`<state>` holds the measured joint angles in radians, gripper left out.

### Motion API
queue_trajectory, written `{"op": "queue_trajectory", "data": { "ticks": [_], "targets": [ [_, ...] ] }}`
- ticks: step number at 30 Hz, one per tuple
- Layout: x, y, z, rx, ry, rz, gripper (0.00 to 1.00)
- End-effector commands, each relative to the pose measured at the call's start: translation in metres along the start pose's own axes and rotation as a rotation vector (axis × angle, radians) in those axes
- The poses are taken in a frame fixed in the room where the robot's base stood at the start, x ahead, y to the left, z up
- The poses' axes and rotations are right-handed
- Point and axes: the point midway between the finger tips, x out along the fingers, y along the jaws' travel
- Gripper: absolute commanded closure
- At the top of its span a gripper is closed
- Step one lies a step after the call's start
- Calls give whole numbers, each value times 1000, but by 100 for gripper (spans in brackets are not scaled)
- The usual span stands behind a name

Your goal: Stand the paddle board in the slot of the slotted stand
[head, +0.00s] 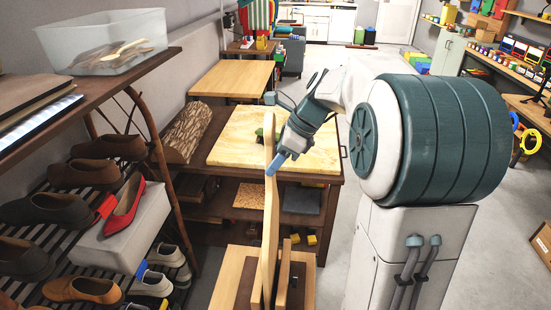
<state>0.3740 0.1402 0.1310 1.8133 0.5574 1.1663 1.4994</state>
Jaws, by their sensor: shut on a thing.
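The paddle board (268,225) is a pale wooden board, seen nearly edge-on and upright at the bottom centre, with its narrow handle end at the top. My gripper (274,164) reaches from the upper right and is shut on the board's narrow upper part. The blue fingertip shows on its right side; the other finger is hidden. The slotted stand (284,272) is brown wood, with upright pieces just right of the board's lower part. The board's lower end meets the stand near the picture's bottom edge; I cannot tell whether it sits inside the slot.
The stand is on a light wooden surface (231,275). Behind is a workbench (228,150) with a log (187,131) beside its top. A shoe rack (60,225) with a clear bin (105,42) above stands close on the left. Open floor lies behind on the right.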

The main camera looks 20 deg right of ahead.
Motion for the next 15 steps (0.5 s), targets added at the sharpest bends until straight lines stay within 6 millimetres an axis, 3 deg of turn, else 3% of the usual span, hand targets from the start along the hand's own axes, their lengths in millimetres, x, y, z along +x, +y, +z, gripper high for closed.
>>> {"op": "queue_trajectory", "data": {
  "ticks": [15],
  "targets": [
    [4,0,-2,-1,-2,-3,100]
  ]
}}
